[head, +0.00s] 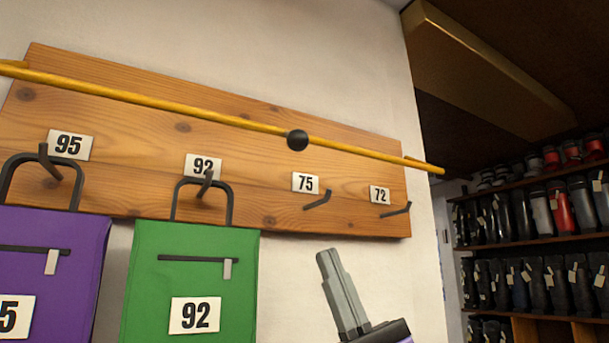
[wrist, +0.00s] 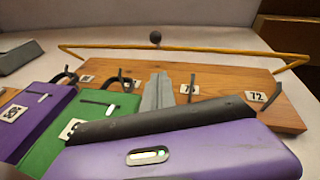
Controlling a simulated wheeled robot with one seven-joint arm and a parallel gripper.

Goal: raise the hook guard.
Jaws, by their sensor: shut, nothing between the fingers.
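The hook guard is a long yellow bar (head: 200,107) with a black ball knob (head: 297,140). It runs across the wooden hook board (head: 225,125), above the number plates and hooks in the head view. In the wrist view the bar (wrist: 215,51) and knob (wrist: 155,38) show at the board's far side, with a bent end at the right. My gripper (head: 326,254) is shut and empty, below the knob and below hook 75, apart from the guard. Its grey fingers (wrist: 160,80) point toward the board in the wrist view.
A purple bag (head: 60,260) hangs on hook 95 and a green bag (head: 185,270) on hook 92, both left of my gripper. Hook 75 (head: 318,200) and hook 72 (head: 396,210) are empty.

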